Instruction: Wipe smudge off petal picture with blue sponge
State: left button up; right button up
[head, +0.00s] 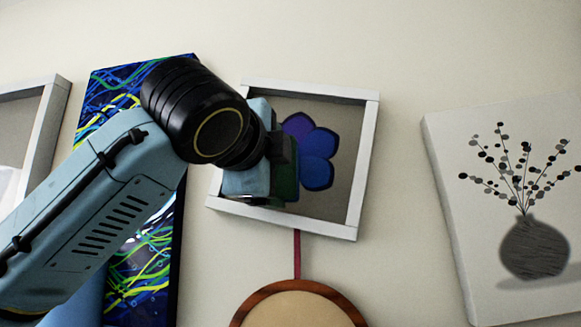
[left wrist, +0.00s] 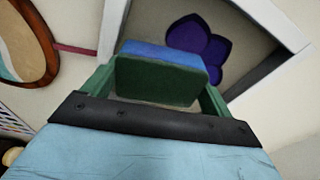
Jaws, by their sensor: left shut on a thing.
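The petal picture (head: 318,152) hangs on the wall in a white frame (head: 367,160), slightly tilted. It shows a blue and purple flower on a grey ground. My left gripper (head: 287,168) is in front of its left part and hides some petals. In the left wrist view, the gripper's green fingers are shut on the sponge (left wrist: 160,75), blue on one face and dark green on the other. The flower (left wrist: 198,48) shows just beyond the sponge. I cannot tell whether the sponge touches the picture. No smudge can be made out.
A dark picture with coloured squiggles (head: 150,250) hangs behind my left arm. A vase picture (head: 515,220) is at the right. A round wooden-framed piece (head: 300,292) hangs below on a red strap (head: 297,255). Bare wall lies between the petal and vase pictures.

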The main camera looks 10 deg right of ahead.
pick_arm(q)
jog(key=a, duration=0.2)
jog(key=w+a, duration=0.1)
jog(key=shift+w+a+r, duration=0.1)
jog(key=shift+a+r, duration=0.15)
jog(key=shift+a, duration=0.1)
jog(key=b+v, duration=0.2)
jog(key=v, duration=0.4)
jog(key=shift+d, duration=0.35)
jog(key=shift+s, duration=0.25)
jog(key=b+v, duration=0.1)
jog(key=v, duration=0.1)
jog(key=shift+s, duration=0.4)
dwell(0.5)
